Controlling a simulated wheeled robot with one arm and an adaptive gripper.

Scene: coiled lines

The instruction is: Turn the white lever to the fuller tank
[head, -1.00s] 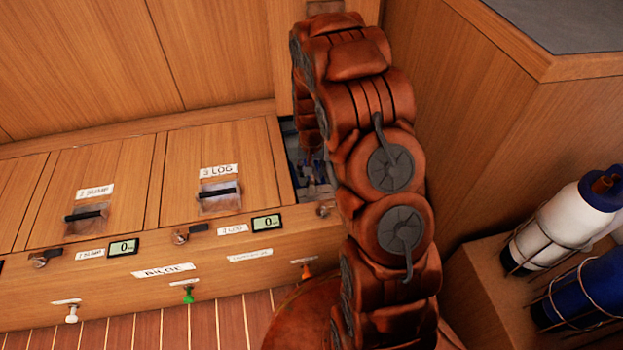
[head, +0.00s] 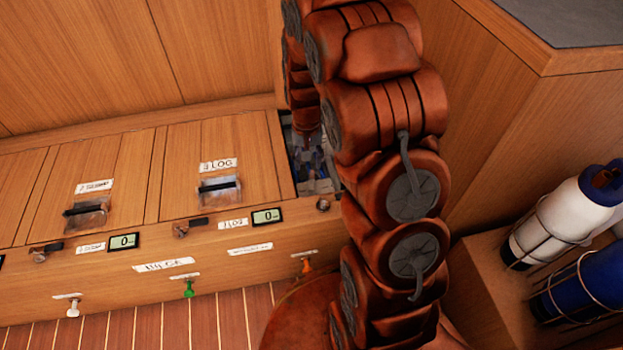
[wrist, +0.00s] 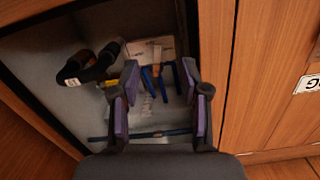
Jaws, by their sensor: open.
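A small white lever (head: 72,308) hangs from the front of the wooden bench, low at the left in the head view, under a small white label. No tank I can identify as fuller shows in either view. My gripper (wrist: 158,95) is open and empty in the wrist view, its purple-padded fingers apart over an open compartment (wrist: 40,75).
A green lever (head: 189,288) and an orange lever (head: 307,265) share the bench front. Two displays (head: 124,241) (head: 267,216) read 0. The compartment holds a black object (wrist: 92,68) and blue tools. Caged bottles (head: 566,220) stand at right.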

